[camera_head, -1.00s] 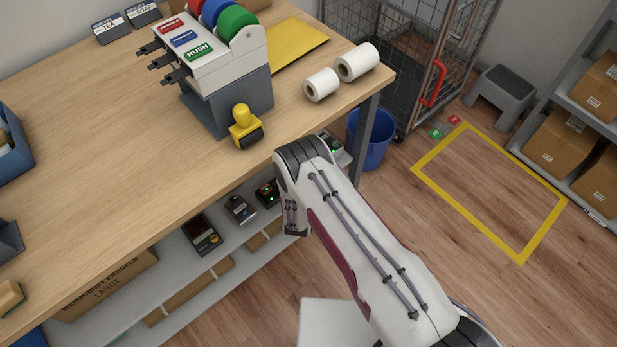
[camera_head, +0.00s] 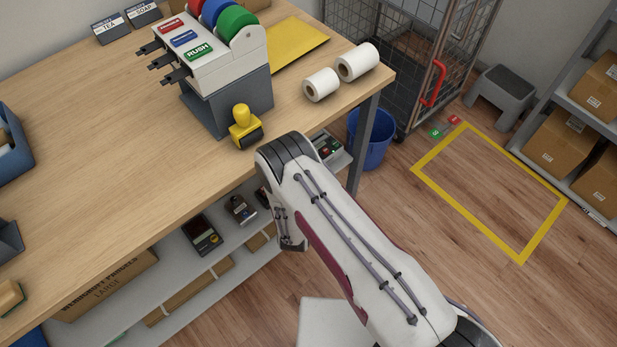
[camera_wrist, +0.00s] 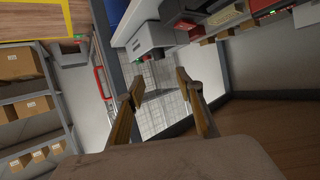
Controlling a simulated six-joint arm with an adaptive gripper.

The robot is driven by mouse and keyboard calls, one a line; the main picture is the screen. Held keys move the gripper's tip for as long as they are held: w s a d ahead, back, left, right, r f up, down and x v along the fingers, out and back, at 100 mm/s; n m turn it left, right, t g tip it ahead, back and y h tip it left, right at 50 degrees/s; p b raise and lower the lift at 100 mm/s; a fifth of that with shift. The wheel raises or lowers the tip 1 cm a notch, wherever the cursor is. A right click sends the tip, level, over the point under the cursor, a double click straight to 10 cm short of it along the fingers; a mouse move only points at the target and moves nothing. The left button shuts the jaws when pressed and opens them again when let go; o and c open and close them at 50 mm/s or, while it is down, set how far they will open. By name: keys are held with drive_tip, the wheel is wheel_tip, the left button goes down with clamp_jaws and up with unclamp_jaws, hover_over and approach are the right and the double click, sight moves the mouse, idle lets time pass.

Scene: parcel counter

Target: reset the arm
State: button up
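My gripper (camera_wrist: 158,92) shows in the wrist view with its two fingers spread apart and nothing between them. It is open, and the cage trolley and lower shelf area lie beyond it. In the head view my arm rises from the bottom right to a bend beside the counter's front edge. The gripper itself is hidden or too unclear to make out in that view.
The wooden counter (camera_head: 110,150) carries a label dispenser (camera_head: 225,75), a yellow stamp (camera_head: 243,125) and paper rolls (camera_head: 357,62). Below are a shelf (camera_head: 185,262) with small devices and a blue bin (camera_head: 372,140). Yellow-taped floor (camera_head: 490,190) at right is clear.

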idle(0.3)
drive_tip(key=s+f+n+g, duration=0.1)
drive_tip(key=s+f+g, duration=0.5)
drive_tip(key=s+f, duration=0.3)
drive_tip(key=s+a+r+n+g+y, duration=0.1)
drive_tip(key=s+a+r+g, duration=0.1)
drive_tip(key=s+r+g, duration=0.15)
drive_tip(key=s+d+r+n+g, duration=0.1)
drive_tip(key=s+d+r+g, duration=0.1)
drive_tip(key=r, duration=0.8)
drive_tip(key=s+d+r+g+y, duration=0.1)
drive_tip(key=s+d+r, duration=0.15)
drive_tip(key=r, duration=0.65)
drive_tip(key=s+d+r+n+g, duration=0.1)
drive_tip(key=s+r+g, duration=0.15)
drive_tip(key=r, duration=0.75)
drive_tip(key=s+d+r+t, duration=0.2)
drive_tip(key=s+d+r, duration=0.2)
drive_tip(key=r, duration=0.5)
drive_tip(key=s+d+r+m+t, duration=0.1)
drive_tip(key=s+d+r+t, duration=0.1)
drive_tip(key=s+d+r, duration=0.3)
drive_tip(key=s+d+r+m+t+h, duration=0.1)
drive_tip(key=s+d+r+t, duration=0.2)
drive_tip(key=d+r, duration=0.6)
drive_tip(key=shift+w+d+r+v, duration=0.25)
drive_tip(key=shift+w+v, duration=0.2)
drive_tip(key=shift+v, duration=2.9)
